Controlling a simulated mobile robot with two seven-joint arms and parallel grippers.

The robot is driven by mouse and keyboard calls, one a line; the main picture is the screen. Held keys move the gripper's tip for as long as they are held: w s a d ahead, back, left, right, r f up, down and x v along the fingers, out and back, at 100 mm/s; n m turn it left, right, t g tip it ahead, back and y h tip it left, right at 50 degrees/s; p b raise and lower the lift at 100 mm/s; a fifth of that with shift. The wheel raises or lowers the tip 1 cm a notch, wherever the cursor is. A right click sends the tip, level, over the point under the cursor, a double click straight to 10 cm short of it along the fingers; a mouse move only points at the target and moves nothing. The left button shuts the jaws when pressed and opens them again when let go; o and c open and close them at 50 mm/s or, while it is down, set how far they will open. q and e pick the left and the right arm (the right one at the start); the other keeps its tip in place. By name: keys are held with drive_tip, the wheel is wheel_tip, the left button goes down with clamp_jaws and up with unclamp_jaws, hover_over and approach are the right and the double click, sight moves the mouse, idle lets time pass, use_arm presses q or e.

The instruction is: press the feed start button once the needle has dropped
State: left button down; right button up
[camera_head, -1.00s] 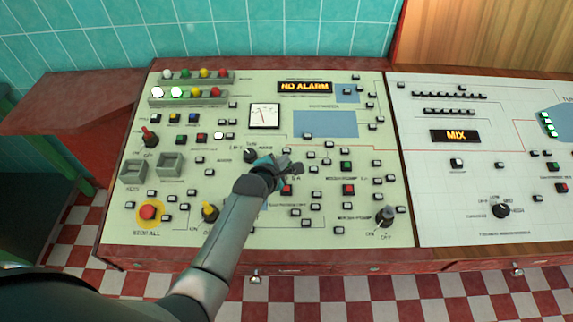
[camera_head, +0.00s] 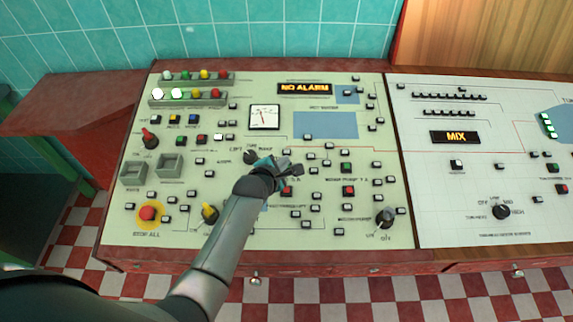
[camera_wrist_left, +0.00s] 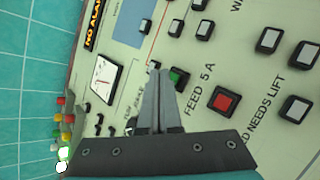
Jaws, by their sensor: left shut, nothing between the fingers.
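My left gripper (camera_head: 296,169) is shut and empty, over the middle of the pale green control panel (camera_head: 140,185). In the left wrist view its closed fingertips (camera_wrist_left: 160,74) are right beside a green button (camera_wrist_left: 179,77) and overlap its edge; I cannot tell whether they touch it. The label "FEED 5 A" runs by this button and a red button (camera_wrist_left: 223,100). In the head view the gripper hides the green button, while the red one (camera_head: 287,190) shows just below. The white needle gauge (camera_head: 264,116) is above the gripper; its thin needle stands nearly upright. My right gripper is out of view.
A display (camera_head: 305,88) reads "NO ALARM". A knob (camera_head: 250,157) is close to the gripper's left. A yellow-ringed red stop button (camera_head: 148,213) is at the lower left. Several small white buttons surround the fingers. A second panel (camera_head: 440,200) is at the right.

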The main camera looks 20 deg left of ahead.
use_arm(q)
drive_tip(key=shift+f, duration=0.1)
idle(0.7)
drive_tip(key=shift+w+f, duration=0.1)
drive_tip(key=shift+f, duration=0.25)
drive_tip(key=shift+f+b, duration=0.35)
drive_tip(key=shift+b, duration=0.1)
idle(0.5)
drive_tip(key=shift+r, duration=0.1)
drive_tip(key=shift+r+p, duration=0.65)
drive_tip(key=shift+p, duration=0.35)
drive_tip(key=shift+r, duration=0.1)
drive_tip(key=r+p, duration=0.2)
drive_tip(key=p, duration=0.1)
drive_tip(key=s+r+p, duration=0.1)
drive_tip(key=r+p, duration=0.1)
drive_tip(key=shift+s+d+r+p, duration=0.1)
drive_tip(key=shift+s+r+p, duration=0.05)
drive_tip(key=shift+r+p, duration=0.25)
